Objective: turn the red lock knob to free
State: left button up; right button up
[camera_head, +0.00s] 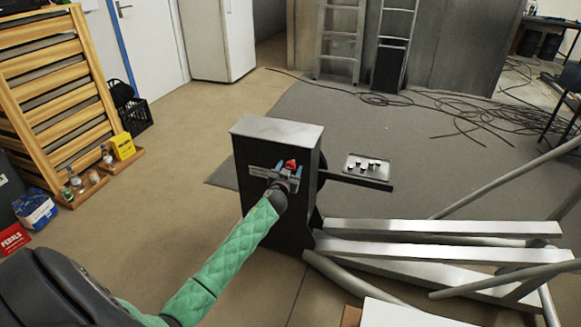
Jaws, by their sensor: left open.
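The red lock knob (291,163) is small and sits on the near face of a dark upright housing (257,218) with a grey top. My left arm, in a green padded sleeve, comes in from the lower left. My left gripper (289,172) is open at the knob, with its fingers close around or just in front of it. I cannot tell whether the fingers touch the knob. The gripper hides part of the knob and of the plate behind it. My right gripper is not in view.
A small tray with metal parts (366,167) sits on a dark arm to the right of the housing. White beams and grey tubes (440,250) fill the lower right. Cables (450,105) lie on the floor behind.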

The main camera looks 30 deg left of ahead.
pick_arm(q)
jog(key=shift+x, duration=0.8)
jog(key=c, duration=1)
